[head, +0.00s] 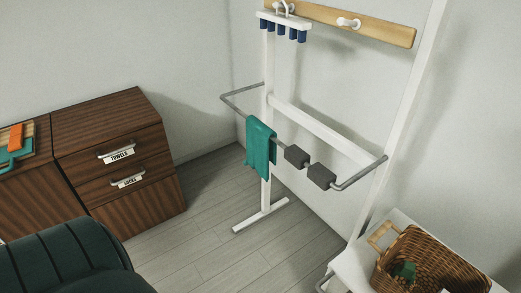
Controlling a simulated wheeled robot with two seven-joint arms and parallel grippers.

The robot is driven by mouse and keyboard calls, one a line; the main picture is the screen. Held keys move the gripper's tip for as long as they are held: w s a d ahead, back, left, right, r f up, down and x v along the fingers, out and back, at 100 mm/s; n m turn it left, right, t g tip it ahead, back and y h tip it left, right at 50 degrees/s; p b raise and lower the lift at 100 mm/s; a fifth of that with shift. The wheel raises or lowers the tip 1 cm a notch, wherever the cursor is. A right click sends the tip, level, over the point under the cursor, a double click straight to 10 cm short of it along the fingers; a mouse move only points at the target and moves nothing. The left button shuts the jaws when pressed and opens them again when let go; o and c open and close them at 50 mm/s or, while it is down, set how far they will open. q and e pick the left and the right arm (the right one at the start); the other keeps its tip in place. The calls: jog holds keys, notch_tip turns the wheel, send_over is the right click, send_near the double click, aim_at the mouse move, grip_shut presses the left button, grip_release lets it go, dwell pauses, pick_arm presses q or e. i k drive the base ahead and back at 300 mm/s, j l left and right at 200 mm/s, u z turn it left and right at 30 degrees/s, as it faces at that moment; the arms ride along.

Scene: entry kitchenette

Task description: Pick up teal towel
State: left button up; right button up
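A teal towel (260,145) hangs folded over the grey metal rail (240,93) of a white rack. It is on the left part of the rail, left of two grey blocks (297,157) on the same rail. Nothing is holding the towel. Neither of my grippers shows in the head view.
A brown wooden cabinet (115,120) stands left, with drawers labelled TOWELS (118,154) and SOCKS (127,181). A dark green ribbed object (65,262) fills the lower left corner. A wicker basket (430,262) sits lower right on a white surface. The floor between is clear.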

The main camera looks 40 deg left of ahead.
aim_at(260, 149)
jog(key=u, duration=1.25)
